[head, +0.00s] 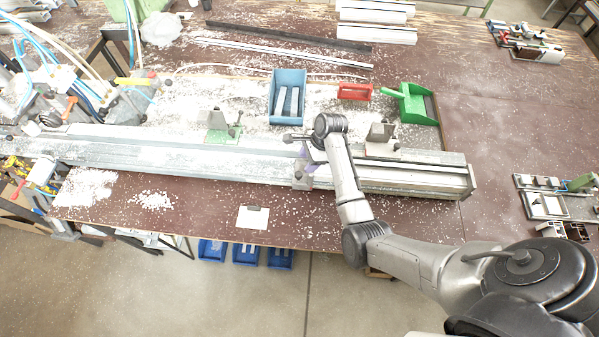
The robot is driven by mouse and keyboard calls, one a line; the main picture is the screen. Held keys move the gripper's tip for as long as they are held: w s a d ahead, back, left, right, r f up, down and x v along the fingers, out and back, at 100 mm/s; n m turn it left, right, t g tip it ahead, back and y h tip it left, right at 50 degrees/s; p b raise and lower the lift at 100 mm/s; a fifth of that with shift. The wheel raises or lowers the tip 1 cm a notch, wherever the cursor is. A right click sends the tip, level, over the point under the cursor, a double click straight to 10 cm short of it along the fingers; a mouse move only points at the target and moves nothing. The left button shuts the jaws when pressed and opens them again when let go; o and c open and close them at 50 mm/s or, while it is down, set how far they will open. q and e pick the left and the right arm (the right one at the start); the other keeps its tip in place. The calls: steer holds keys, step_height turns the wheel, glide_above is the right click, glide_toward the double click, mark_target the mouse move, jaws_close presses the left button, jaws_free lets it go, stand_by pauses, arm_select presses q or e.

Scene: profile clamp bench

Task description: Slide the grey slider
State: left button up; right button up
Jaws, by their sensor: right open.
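The grey slider (380,138) looks to be the grey angled block on the far side of the long metal rail (220,160), right of my right wrist. My right arm comes in from the lower right and bends over the rail. My right gripper (311,163) is over the rail, left of the grey slider and apart from it. It is open, its fingers partly hidden by the wrist. A small grey block (302,178) sits at the rail's near edge, close to the gripper. My left gripper is out of view.
Behind the rail are a blue bin (287,92) with light strips, a red tray (354,92) and a green dustpan (412,104). A white card (253,217) lies at the front. Hoses and fittings crowd the left end.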

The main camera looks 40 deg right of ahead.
mark_target(299, 174)
steer(key=x, duration=0.7)
steer(key=shift+a+f, duration=0.1)
steer(key=shift+f, duration=0.25)
steer(key=shift+c, duration=0.4)
jaws_close()
